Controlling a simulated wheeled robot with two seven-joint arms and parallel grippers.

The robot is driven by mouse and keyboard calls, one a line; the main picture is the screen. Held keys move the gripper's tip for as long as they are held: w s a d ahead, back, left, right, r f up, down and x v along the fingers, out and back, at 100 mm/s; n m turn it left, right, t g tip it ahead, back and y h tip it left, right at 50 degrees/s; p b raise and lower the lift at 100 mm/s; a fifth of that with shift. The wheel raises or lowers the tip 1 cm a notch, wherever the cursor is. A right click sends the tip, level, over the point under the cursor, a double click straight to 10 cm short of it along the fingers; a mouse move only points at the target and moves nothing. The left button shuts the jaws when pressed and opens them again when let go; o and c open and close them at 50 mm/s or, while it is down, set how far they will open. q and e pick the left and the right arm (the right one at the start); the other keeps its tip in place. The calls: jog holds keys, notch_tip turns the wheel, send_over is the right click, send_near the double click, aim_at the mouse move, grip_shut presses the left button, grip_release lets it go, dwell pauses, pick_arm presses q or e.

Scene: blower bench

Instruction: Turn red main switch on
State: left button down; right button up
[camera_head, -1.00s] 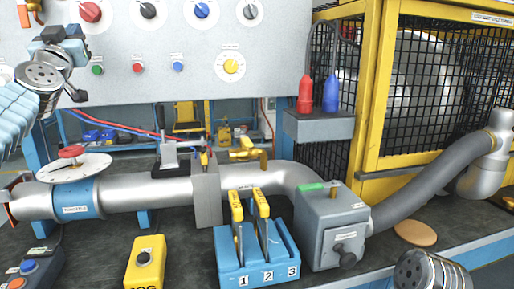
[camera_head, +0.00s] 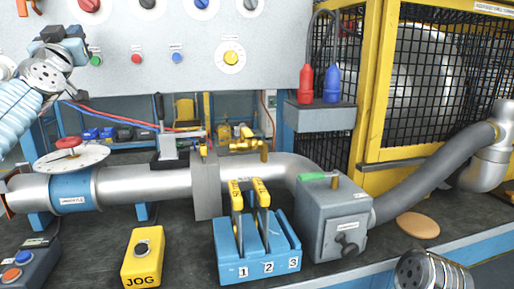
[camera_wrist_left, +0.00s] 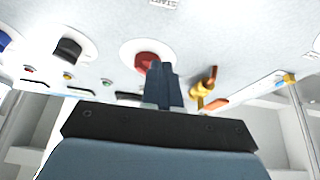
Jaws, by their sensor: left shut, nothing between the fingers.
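The red main switch is a red knob on a white round plate on the grey panel. It is cut by the top edge of the head view (camera_head: 89,4) and shows whole in the left wrist view (camera_wrist_left: 147,61). My left gripper (camera_head: 66,33) is just below and left of the knob in the head view. In the left wrist view its dark fingers (camera_wrist_left: 163,68) are together and empty. Their tips overlap the knob's lower right edge; I cannot tell whether they touch it. Only the wrist of my right arm shows, at the bottom right of the head view.
Black knobs and a blue knob (camera_head: 200,3) sit in the same row. A yellow-orange handle (camera_wrist_left: 206,87) stands out right of the red knob. Below the panel are a pipe (camera_head: 150,188), a blue lever block (camera_head: 230,262) and a yellow JOG box (camera_head: 142,262).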

aim_at(96, 11)
pick_arm(q)
jog(key=shift+y, duration=0.3)
jog(key=d+r+p, duration=0.1)
jog(key=r, duration=0.1)
jog(key=w+d+r+p, duration=0.1)
jog(key=d+p, duration=0.1)
jog(key=shift+r, duration=0.35)
jog(key=shift+w+a+f+p, duration=0.1)
jog(key=shift+w+a+p, duration=0.05)
jog(key=shift+w+p, duration=0.4)
jog(key=shift+w+a+p, duration=0.15)
jog(key=shift+w+p, duration=0.25)
jog(key=shift+p, duration=0.2)
jog(key=shift+w+f+b, duration=0.25)
jog(key=shift+f+b, duration=0.05)
jog(key=shift+b, duration=0.1)
jog(key=shift+w+t, duration=0.3)
jog(key=shift+w, duration=0.1)
jog(key=shift+a+r, duration=0.15)
jog(key=shift+r, duration=0.05)
jog(key=shift+a, duration=0.15)
